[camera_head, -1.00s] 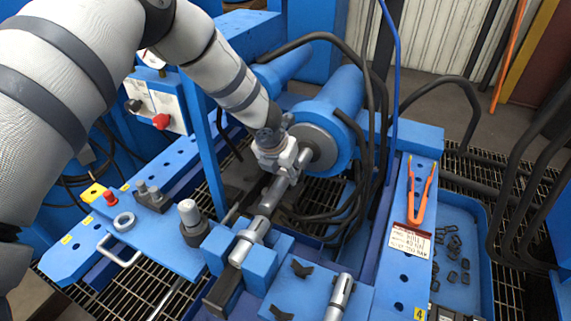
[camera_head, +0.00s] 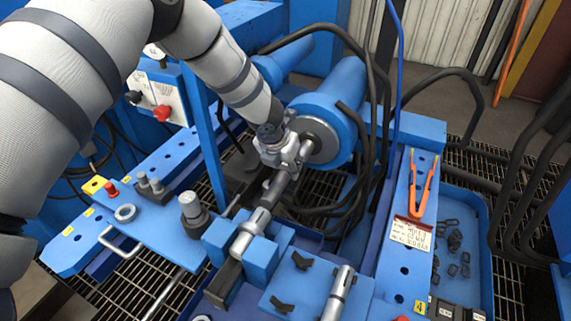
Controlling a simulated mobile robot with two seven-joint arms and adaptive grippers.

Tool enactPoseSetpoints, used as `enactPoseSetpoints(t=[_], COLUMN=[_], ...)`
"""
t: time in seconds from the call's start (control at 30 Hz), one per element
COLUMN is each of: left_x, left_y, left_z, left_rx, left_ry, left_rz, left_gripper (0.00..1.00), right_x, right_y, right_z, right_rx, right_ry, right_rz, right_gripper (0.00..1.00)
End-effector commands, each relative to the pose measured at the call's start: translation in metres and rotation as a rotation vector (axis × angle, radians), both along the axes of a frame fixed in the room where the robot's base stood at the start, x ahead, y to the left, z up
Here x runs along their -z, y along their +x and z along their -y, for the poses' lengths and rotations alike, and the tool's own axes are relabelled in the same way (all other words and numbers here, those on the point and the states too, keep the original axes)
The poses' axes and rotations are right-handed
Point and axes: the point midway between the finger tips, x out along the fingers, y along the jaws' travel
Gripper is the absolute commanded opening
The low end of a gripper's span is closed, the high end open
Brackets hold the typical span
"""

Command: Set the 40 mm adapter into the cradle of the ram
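My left gripper (camera_head: 285,155) is in front of the ram (camera_head: 322,132), a blue cylinder with a grey round face and a rod end. Its fingers are around a short grey cylindrical piece (camera_head: 276,188) in line with the rod. That piece may be the 40 mm adapter; the fingers hide part of it and I cannot tell whether it rests in the cradle. The cradle is hidden behind the gripper. A silver shaft (camera_head: 250,229) lies between blue blocks (camera_head: 262,259), in line with the ram. My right gripper is not in view.
A second silver piece (camera_head: 340,289) lies at the front. Orange pliers (camera_head: 424,185) lie at right. Black hoses (camera_head: 375,95) arch close to the ram.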

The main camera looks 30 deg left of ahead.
Motion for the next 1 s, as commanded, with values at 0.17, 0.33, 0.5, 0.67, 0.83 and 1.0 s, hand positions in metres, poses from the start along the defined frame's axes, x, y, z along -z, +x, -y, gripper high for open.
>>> enactPoseSetpoints(t=[0.17,0.33,0.5,0.67,0.83,1.0], left_x=[-0.002,-0.003,-0.002,0.001,0.007,0.013], left_y=[0.002,0.002,0.001,0.001,0.001,0.001], left_z=[0.0,0.0,0.0,0.0,0.0,0.0], left_rx=[0.0,0.001,0.0,0.001,0.0,0.001], left_ry=[-0.001,0.0,-0.001,0.0,0.0,0.0], left_rz=[0.005,0.006,0.005,0.004,0.003,0.003], left_gripper=[0.0,0.0,0.0,0.0,0.0,0.0], right_x=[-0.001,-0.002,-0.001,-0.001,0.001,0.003], right_y=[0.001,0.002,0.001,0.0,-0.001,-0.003], right_z=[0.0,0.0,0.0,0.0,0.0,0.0], right_rx=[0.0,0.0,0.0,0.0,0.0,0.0], right_ry=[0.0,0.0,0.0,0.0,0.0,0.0], right_rz=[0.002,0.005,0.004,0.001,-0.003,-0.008], right_gripper=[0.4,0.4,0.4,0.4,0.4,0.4])
